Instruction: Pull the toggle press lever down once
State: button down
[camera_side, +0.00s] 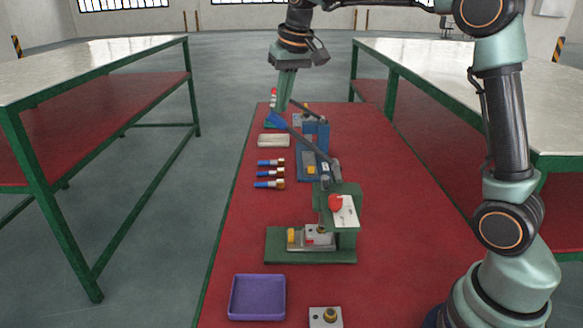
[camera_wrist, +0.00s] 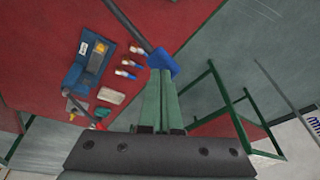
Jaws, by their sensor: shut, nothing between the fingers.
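The green toggle press (camera_side: 347,240) stands on the red bench in the side view. Its dark lever (camera_side: 309,145) slants up and away to the left and ends in a blue grip (camera_side: 275,120). The lever (camera_wrist: 127,21) and blue grip (camera_wrist: 162,63) also show in the wrist view. My gripper (camera_side: 281,109) is shut and empty, pointing down, with its fingertips at the blue grip. In the wrist view the fingertips (camera_wrist: 160,74) overlap the grip's near edge; I cannot tell whether they touch it.
A purple tray (camera_side: 257,297) and a small plate with a brass fitting (camera_side: 325,317) are at the front. Tables flank the red bench.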

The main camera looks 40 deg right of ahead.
aim_at(275, 115)
jog(key=shift+f, duration=0.25)
jog(key=shift+f, duration=0.6)
jog(key=shift+w+a+f, duration=0.3)
jog(key=shift+a+f, duration=0.05)
jog(key=shift+f, duration=0.25)
jog(key=shift+w+a+f, duration=0.3)
jog(key=shift+f, duration=0.25)
jog(key=shift+w+a+f, duration=0.25)
jog(key=shift+f, duration=0.4)
jog(key=shift+w+a+f, duration=0.2)
jog(key=shift+f, duration=0.5)
